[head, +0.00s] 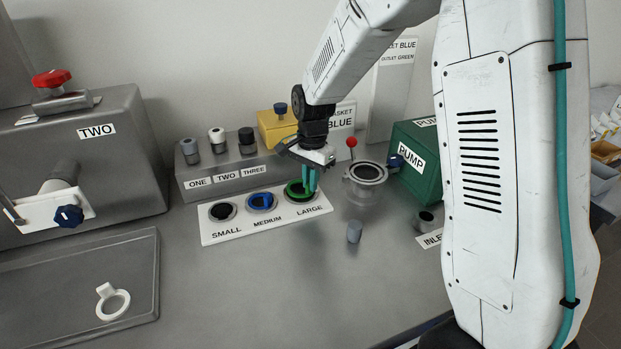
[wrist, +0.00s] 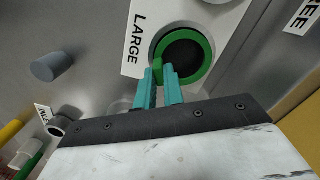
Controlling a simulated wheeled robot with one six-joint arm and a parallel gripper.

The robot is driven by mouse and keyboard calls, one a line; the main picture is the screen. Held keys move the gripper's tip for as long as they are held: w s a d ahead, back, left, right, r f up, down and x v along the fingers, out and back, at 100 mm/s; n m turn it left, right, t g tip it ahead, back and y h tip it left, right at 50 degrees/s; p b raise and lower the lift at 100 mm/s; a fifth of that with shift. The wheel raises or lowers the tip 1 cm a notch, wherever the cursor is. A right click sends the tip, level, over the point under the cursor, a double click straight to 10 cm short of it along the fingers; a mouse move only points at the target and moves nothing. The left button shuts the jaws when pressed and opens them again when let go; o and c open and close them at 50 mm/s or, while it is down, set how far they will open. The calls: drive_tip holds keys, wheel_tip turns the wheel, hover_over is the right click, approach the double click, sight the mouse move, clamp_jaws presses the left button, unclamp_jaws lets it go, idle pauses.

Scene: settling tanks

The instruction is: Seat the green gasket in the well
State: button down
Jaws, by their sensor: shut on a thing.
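The green gasket (head: 289,195) is a ring at the LARGE place of the white board (head: 234,236). It also shows in the wrist view (wrist: 206,66), around a dark round centre. My gripper (head: 309,190) has teal fingers, which in the wrist view (wrist: 161,76) are closed on the gasket's small green tab. The ring appears to lie at the board's surface; I cannot tell if it is slightly lifted. A round grey-rimmed opening (head: 352,177) on a clear body, to the right of the board beside the pump, looks like the well.
A blue ring (head: 262,202) is at MEDIUM and a dark one (head: 222,211) at SMALL. The green pump box (head: 418,150) and a red-knobbed rod (head: 351,143) are close by. A white ring (head: 112,302) lies in the left tray.

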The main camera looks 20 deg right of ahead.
drive_tip(key=shift+f, duration=0.65)
drive_tip(key=c, duration=1.4)
unclamp_jaws()
drive_tip(key=shift+c, duration=0.2)
drive_tip(key=r, duration=0.7)
drive_tip(key=shift+w+d+r, duration=0.1)
drive_tip(key=shift+d+r, duration=0.1)
drive_tip(key=shift+r, duration=0.2)
